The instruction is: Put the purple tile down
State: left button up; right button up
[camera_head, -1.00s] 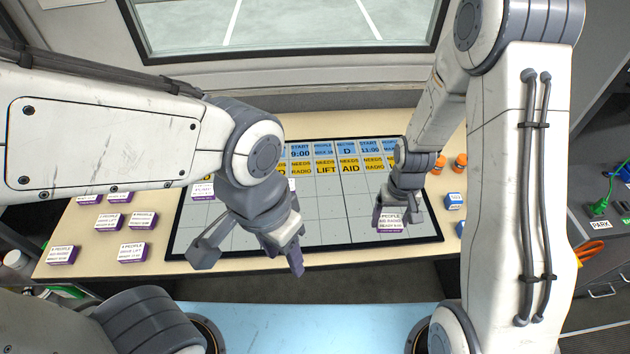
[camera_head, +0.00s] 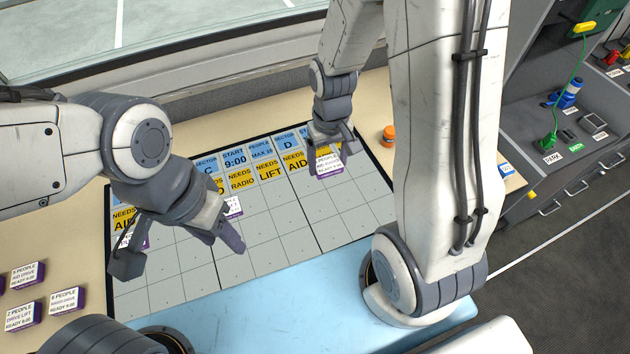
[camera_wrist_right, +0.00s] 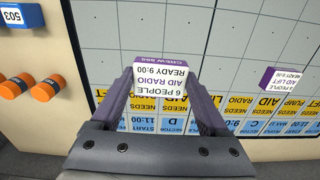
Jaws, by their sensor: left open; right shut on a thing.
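The purple tile (camera_head: 328,164) has a white label; in the right wrist view (camera_wrist_right: 161,78) it reads 6 people, aid radio, ready 9:00. My right gripper (camera_head: 330,150) is shut on it, with a finger at each side in the right wrist view (camera_wrist_right: 160,100). The tile is over the gridded board (camera_head: 270,225), near the yellow cards of its right part. I cannot tell whether it touches the board. My left gripper (camera_head: 185,250) is open and empty above the left part of the board.
Another purple tile (camera_wrist_right: 281,80) lies on the board. Other purple tiles (camera_head: 68,299) lie on the table at the left. An orange cylinder (camera_head: 389,134) and a blue block (camera_head: 506,170) stand right of the board. Most grid cells in front are bare.

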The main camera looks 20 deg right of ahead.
pick_arm(q)
notch_tip(320, 180, down, 6)
jog(key=b, duration=0.4)
pick_arm(e)
jog(key=s+r, duration=0.4)
jog(key=s, duration=0.4)
jog(key=p, duration=0.6)
send_over(316, 182)
notch_tip(316, 182, down, 6)
jog(key=shift+s+f, duration=0.15)
jog(key=shift+f, duration=0.1)
jog(key=shift+w+f, duration=0.2)
notch_tip(316, 182, down, 4)
jog(key=shift+r, duration=0.1)
pick_arm(q)
notch_tip(316, 182, up, 7)
jog(key=shift+a, duration=0.1)
